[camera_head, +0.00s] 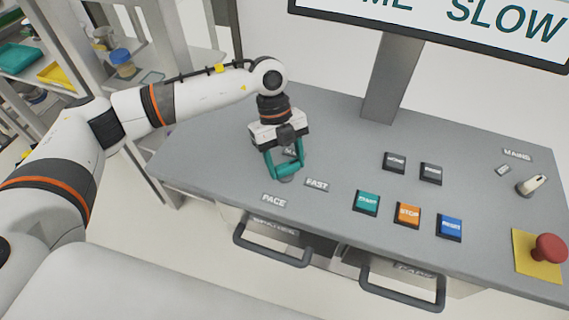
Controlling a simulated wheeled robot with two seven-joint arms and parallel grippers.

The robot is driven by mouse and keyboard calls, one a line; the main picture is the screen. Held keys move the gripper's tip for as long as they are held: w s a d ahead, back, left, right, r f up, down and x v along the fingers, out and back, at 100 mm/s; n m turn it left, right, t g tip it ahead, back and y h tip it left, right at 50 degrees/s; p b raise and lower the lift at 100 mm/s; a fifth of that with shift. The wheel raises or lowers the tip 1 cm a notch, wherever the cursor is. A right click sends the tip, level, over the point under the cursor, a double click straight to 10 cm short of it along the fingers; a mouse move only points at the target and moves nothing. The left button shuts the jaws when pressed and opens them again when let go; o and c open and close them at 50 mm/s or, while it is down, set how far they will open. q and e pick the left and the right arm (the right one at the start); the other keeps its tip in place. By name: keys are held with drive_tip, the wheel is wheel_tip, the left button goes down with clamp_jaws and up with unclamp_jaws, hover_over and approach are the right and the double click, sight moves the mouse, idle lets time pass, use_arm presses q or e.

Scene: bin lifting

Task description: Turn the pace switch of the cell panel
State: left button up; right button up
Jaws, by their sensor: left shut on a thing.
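The cell panel (330,140) is a grey slanted desk with labels and buttons. The FAST label (316,184) and the PACE label (273,200) lie on its left part. My left gripper (287,172) points down at the panel just above these labels, with its teal fingers shut on the pace switch, which is mostly hidden by the fingers. A further label behind the fingers is largely covered. The screen (480,22) above shows "SLOW" at the end of a cut-off line. My right gripper is not in view.
Right of the switch are two black buttons (394,162), a teal button (366,203), an orange one (408,215), a blue one (449,227), a MAINS switch (532,185) and a red mushroom button (548,248). A screen post (391,80) rises behind. Drawer handles (272,246) jut out in front.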

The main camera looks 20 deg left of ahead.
use_arm(q)
drive_tip(key=m+y+b, duration=0.1)
drive_tip(key=m+b, duration=0.1)
drive_tip(key=m, duration=0.1)
drive_tip(key=m+g+y+b, duration=0.1)
drive_tip(key=m+b, duration=0.1)
drive_tip(key=m, duration=0.1)
drive_tip(key=shift+w+d+f+b, duration=0.1)
drive_tip(key=shift+d+b, duration=0.1)
drive_tip(key=shift+b, duration=0.1)
drive_tip(key=shift+d+r+m+y+b, duration=0.15)
drive_tip(key=shift+m+y+b, duration=0.55)
drive_tip(key=shift+m+b, duration=0.8)
drive_tip(key=shift+r+m+p, duration=0.1)
drive_tip(key=shift+m+p, duration=0.2)
drive_tip(key=shift+m, duration=0.1)
drive_tip(key=o, duration=1)
drive_tip(key=shift+w+r+b, duration=0.15)
drive_tip(key=shift+r+b, duration=0.2)
drive_tip(key=shift+b, duration=0.25)
drive_tip(key=w+b, duration=0.1)
drive_tip(key=w, duration=0.2)
drive_tip(key=w+b, duration=0.1)
drive_tip(key=w, duration=0.3)
drive_tip(key=w+b, duration=0.1)
drive_tip(key=w, duration=0.2)
drive_tip(key=shift+w+d+r, duration=0.1)
drive_tip(key=shift+w+d, duration=0.1)
drive_tip(key=shift+d, duration=0.05)
drive_tip(key=shift+w, duration=0.75)
